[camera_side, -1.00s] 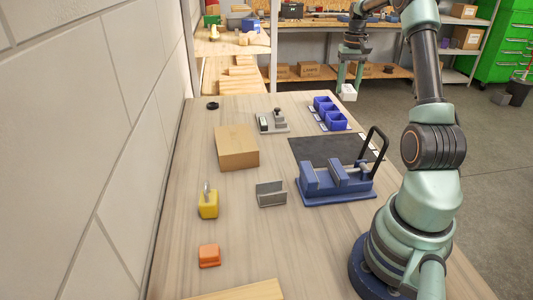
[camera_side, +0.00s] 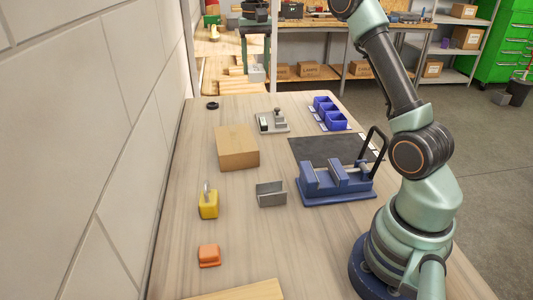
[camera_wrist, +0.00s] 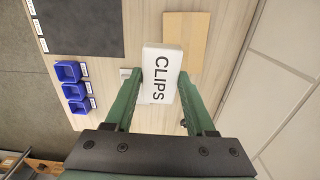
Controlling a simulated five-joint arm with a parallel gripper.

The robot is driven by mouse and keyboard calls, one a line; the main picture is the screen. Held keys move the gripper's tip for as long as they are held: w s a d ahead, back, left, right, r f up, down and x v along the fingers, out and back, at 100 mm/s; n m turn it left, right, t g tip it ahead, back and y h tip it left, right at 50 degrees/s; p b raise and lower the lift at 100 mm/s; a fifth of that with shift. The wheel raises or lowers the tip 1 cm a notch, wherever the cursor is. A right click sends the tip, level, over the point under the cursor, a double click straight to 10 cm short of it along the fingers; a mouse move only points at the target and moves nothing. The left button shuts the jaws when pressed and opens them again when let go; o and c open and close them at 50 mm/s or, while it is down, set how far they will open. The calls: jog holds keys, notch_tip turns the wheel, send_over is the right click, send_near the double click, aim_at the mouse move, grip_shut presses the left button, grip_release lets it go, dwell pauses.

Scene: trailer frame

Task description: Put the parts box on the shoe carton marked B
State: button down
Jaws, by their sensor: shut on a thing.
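The parts box (camera_wrist: 160,73) is white, with CLIPS printed on its top in the wrist view. It also shows in the side view (camera_side: 257,74), held up beyond the far end of the bench. My gripper (camera_side: 256,64) is shut on it, one finger on each side; the gripper also shows in the wrist view (camera_wrist: 160,85). A brown carton (camera_side: 237,147) lies flat on the bench, left of centre, apart from the box. It also shows in the wrist view (camera_wrist: 190,36), partly behind the box. No letter B is readable on it.
A toggle clamp (camera_side: 272,122) and blue bins (camera_side: 330,113) stand on the far half of the bench. A blue vise (camera_side: 336,182), a grey bracket (camera_side: 270,193), a yellow block (camera_side: 208,204) and an orange block (camera_side: 209,255) are nearer. A wall (camera_side: 95,150) runs along the left.

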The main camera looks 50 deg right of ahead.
aim_at(245, 142)
jog(key=w+a, duration=0.1)
jog(key=a, duration=0.3)
jog(key=f, duration=1.9)
jog(key=shift+w+a+f, duration=0.1)
jog(key=shift+w, duration=0.15)
jog(key=shift+f, duration=0.15)
jog(key=shift+c, duration=1.2)
grip_release()
